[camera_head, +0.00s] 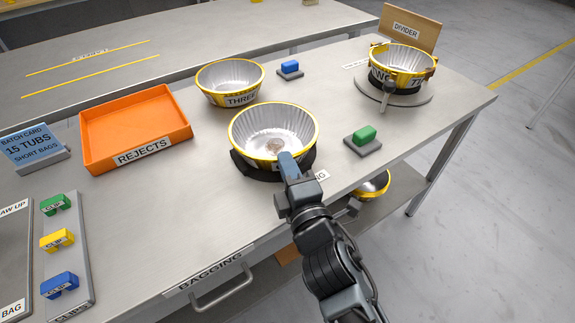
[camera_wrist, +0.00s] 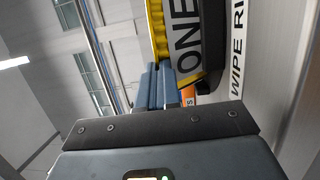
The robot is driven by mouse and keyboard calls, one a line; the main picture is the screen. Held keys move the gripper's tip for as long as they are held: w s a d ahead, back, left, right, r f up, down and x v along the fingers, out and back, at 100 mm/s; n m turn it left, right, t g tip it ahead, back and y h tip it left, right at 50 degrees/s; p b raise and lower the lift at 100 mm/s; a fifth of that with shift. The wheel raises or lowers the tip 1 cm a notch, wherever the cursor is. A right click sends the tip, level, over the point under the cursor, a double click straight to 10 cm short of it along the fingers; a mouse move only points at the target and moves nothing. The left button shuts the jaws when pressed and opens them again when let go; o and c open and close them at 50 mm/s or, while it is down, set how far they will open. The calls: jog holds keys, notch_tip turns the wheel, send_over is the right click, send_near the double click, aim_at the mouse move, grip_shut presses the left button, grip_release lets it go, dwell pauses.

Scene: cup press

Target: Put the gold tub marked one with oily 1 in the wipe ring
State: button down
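The gold tub marked ONE (camera_head: 272,130) has a yellow rim and a silvery ribbed inside with a small brownish patch at the bottom. It stands in or just over the black wipe ring (camera_head: 243,168) near the front of the bench; the near side is partly hidden by my gripper. In the wrist view the tub's ONE label (camera_wrist: 188,40) and the WIPE RING lettering (camera_wrist: 238,60) lie side by side. My gripper (camera_head: 287,160) is at the tub's near rim, its fingers (camera_wrist: 157,85) close together, apparently shut on the rim.
Tub THREE (camera_head: 230,82) stands behind, and tub TWO (camera_head: 402,62) sits on a round stand by the DIVIDER board (camera_head: 410,27). The orange REJECTS tray (camera_head: 135,130) is left. Another gold tub (camera_head: 373,184) is below the bench top.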

jog(key=c, duration=1.3)
grip_release()
jog(key=shift+c, duration=0.2)
jog(key=shift+r, duration=0.1)
jog(key=shift+s+d, duration=0.1)
jog(key=shift+s, duration=0.15)
jog(key=b+v, duration=0.1)
jog(key=v, duration=1)
jog(key=shift+s, duration=0.25)
